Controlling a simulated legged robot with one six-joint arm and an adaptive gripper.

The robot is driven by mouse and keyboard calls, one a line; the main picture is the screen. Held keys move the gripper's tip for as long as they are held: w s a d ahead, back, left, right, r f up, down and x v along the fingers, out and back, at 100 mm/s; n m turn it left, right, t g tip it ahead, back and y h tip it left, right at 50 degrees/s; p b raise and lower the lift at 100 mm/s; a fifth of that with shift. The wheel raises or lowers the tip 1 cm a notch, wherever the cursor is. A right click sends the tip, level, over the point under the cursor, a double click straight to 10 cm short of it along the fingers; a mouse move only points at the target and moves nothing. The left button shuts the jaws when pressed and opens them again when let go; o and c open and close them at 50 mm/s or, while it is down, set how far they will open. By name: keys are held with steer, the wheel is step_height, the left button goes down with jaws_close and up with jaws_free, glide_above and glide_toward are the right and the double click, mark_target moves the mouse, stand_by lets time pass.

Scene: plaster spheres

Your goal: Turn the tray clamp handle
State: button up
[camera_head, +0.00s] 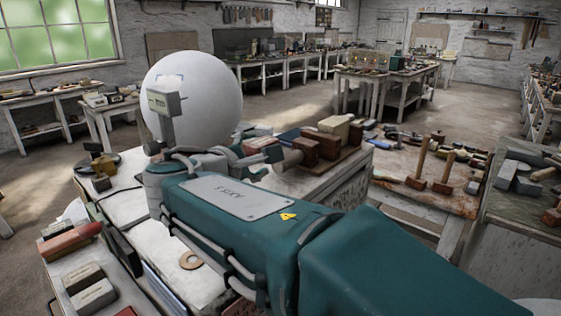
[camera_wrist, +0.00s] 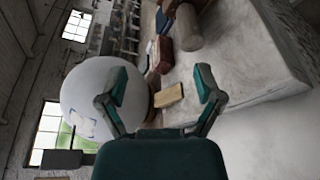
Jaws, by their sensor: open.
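My gripper (camera_wrist: 158,84) is open in the wrist view, its two teal fingers spread with nothing between their tips. A large white plaster sphere (camera_head: 205,92) stands behind the end of my arm in the head view. It also shows in the wrist view (camera_wrist: 85,95), left of and partly behind the left finger. A pale tan block (camera_wrist: 169,95) shows beyond the gap between the fingers. I cannot make out a tray clamp or its handle in either view. My arm covers much of the bench in the head view.
Brown wooden blocks (camera_head: 322,146) crowd the bench right of my wrist. A grey cylinder (camera_wrist: 187,28) lies farther off. Mallets (camera_head: 447,170) stand on the right bench. Floor (camera_head: 300,105) is open behind.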

mark_target(284, 162)
steer(key=n, duration=0.1)
steer(key=w+n+g+h, duration=0.1)
steer(key=n, duration=0.1)
steer(key=f+n+g, duration=0.1)
steer(key=n, duration=0.1)
steer(key=shift+w+a, duration=0.3)
steer(key=shift+a, duration=0.1)
steer(key=n, duration=0.1)
steer(key=f+n+g, duration=0.1)
steer(key=n, duration=0.1)
steer(key=n+g, duration=0.1)
steer(key=shift+w+a+f+h, duration=0.15)
steer(key=shift+w+f+h, duration=0.05)
steer(key=shift+w+h, duration=0.2)
steer(key=x, duration=1)
steer(key=shift+w+d+f, duration=0.2)
steer(key=shift+d, duration=0.05)
steer(key=c, duration=1.2)
